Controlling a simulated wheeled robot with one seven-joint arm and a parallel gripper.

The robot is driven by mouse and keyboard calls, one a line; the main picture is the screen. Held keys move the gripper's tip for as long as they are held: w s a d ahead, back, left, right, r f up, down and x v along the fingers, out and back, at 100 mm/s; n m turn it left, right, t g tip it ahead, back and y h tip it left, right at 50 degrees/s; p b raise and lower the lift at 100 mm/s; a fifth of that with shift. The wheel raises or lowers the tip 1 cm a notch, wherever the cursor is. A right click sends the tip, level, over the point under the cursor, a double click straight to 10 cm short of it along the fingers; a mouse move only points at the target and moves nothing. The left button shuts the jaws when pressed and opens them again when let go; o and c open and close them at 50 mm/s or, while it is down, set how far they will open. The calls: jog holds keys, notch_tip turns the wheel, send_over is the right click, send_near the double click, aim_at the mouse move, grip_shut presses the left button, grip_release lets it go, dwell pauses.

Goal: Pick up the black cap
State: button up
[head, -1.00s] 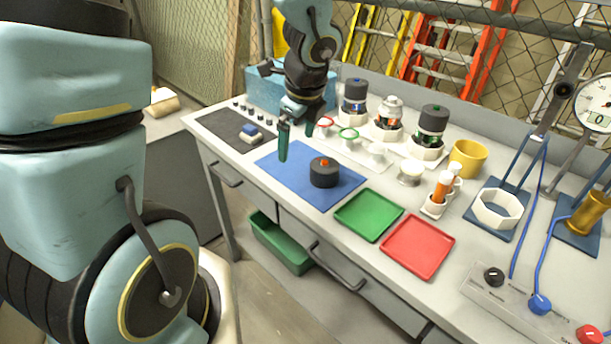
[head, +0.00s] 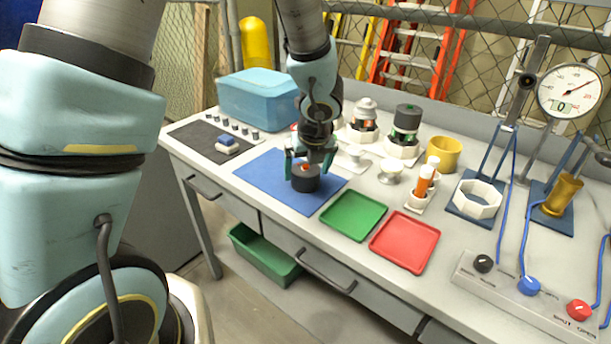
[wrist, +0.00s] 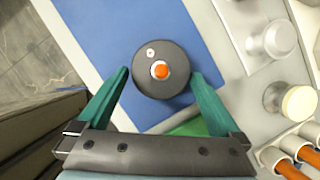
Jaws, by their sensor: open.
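The black cap (head: 305,179) is a short dark cylinder with an orange centre, sitting on the blue mat (head: 262,178). In the wrist view the cap (wrist: 150,83) shows from above, with a small white dot beside its orange middle. My gripper (head: 307,172) is over the cap in the head view, pointing down. In the wrist view my gripper (wrist: 160,78) is open, its two green fingers on either side of the cap. The left fingertip is close to the cap's edge and the right one looks very near or touching; I cannot tell contact.
A green tray (head: 353,234) and a red tray (head: 404,267) lie right of the mat. Behind are white holders with thrusters (head: 404,133) and a yellow mug (head: 443,152). A blue bin (head: 259,99) stands at the back left. White cups (head: 390,171) stand right of the gripper.

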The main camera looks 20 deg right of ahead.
jog(key=x, duration=0.2)
jog(key=shift+w+f, duration=0.15)
jog(key=shift+f, duration=0.05)
jog(key=c, duration=1.1)
jog(key=shift+r, duration=0.1)
